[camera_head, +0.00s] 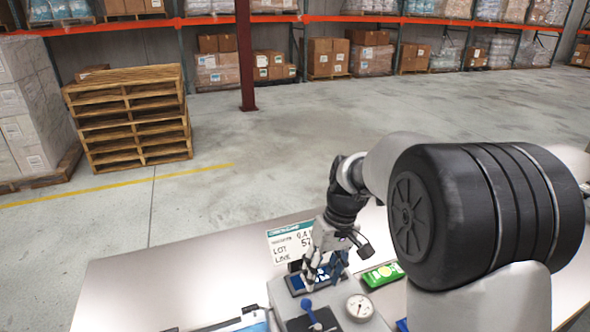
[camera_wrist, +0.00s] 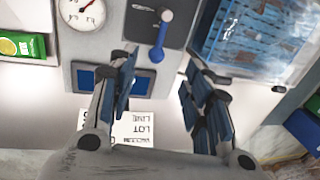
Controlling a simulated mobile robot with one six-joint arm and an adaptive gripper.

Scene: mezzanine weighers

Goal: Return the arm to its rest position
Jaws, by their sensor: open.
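My arm reaches out over the light table (camera_head: 165,285) in the head view, bent downward at the wrist. My gripper (camera_head: 325,270) is over the back part of a grey machine with a small blue screen. In the wrist view my gripper (camera_wrist: 163,88) has its two blue-padded fingers spread apart with nothing between them. The blue screen (camera_wrist: 143,82) is partly behind the left finger. A blue-handled lever (camera_wrist: 160,42) stands beyond the fingertips on a dark plate, apart from them as far as I can see.
The machine carries a round gauge (camera_head: 360,307). A white sign (camera_head: 290,242) stands behind it, and a green pack (camera_head: 383,275) lies to its right. A blue tray (camera_wrist: 232,35) shows in the wrist view. Stacked pallets (camera_head: 130,115) and a dark red post (camera_head: 244,60) stand beyond open floor.

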